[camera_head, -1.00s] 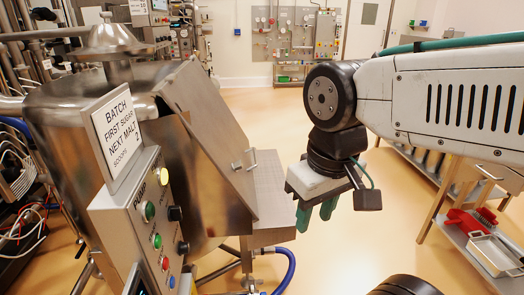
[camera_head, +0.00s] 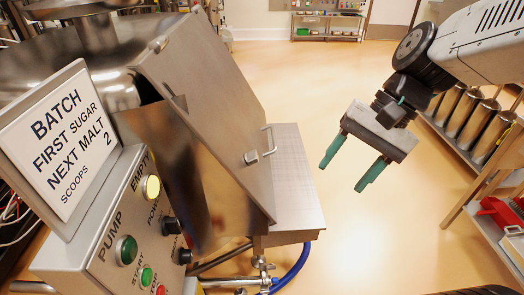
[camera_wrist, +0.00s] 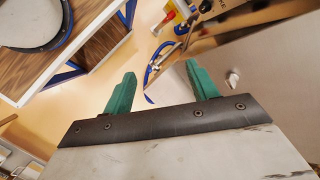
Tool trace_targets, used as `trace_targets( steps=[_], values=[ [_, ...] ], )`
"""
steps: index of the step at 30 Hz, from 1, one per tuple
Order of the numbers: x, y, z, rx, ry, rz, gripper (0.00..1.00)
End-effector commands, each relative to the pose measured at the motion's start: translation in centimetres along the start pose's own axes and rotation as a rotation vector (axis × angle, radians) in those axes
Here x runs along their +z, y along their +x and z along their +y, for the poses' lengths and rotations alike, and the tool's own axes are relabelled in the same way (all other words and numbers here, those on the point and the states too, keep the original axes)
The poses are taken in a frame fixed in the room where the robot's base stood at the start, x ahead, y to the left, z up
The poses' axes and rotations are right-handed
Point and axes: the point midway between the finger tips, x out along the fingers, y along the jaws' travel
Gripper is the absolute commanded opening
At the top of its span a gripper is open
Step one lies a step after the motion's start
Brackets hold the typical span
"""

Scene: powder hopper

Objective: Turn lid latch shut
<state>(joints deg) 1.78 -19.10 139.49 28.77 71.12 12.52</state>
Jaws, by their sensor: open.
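The hopper's slanted grey metal lid (camera_head: 205,100) lies over the hopper body (camera_head: 200,205) in the head view. A bar handle (camera_head: 269,141) stands near its right edge. A small metal block (camera_head: 251,157), which looks like the latch, sits beside the handle; I cannot tell its turn angle. My gripper (camera_head: 340,180) is open and empty, in the air to the right of the lid and apart from it. Its green fingers point down and left. In the wrist view my gripper (camera_wrist: 160,72) has nothing between its fingers. A small pale fitting (camera_wrist: 232,78) shows right of them.
A metal shelf (camera_head: 295,195) juts out beside the lid, with a blue hose (camera_head: 292,268) below. A control panel (camera_head: 135,240) and a batch sign (camera_head: 62,140) stand at the left. A rack with several metal canisters (camera_head: 470,115) is at the right. Open floor lies between.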

Motion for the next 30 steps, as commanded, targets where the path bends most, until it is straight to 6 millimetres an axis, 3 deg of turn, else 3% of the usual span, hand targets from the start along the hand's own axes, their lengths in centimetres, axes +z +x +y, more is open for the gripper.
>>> trace_targets(
  steps=[3, 9, 16, 21, 30],
  values=[
    [-3.1, 1.9, -3.5, -0.128, 0.221, -0.140, 0.58],
    [-9.2, 5.1, -8.3, -0.322, 0.599, -0.349, 0.58],
    [-15.2, 8.1, -10.8, -0.463, 0.914, -0.505, 0.58],
    [-16.9, 9.1, -11.4, -0.502, 1.001, -0.545, 0.58],
    [-16.2, 12.2, -14.0, -0.504, 1.007, -0.550, 0.58]
  ],
)
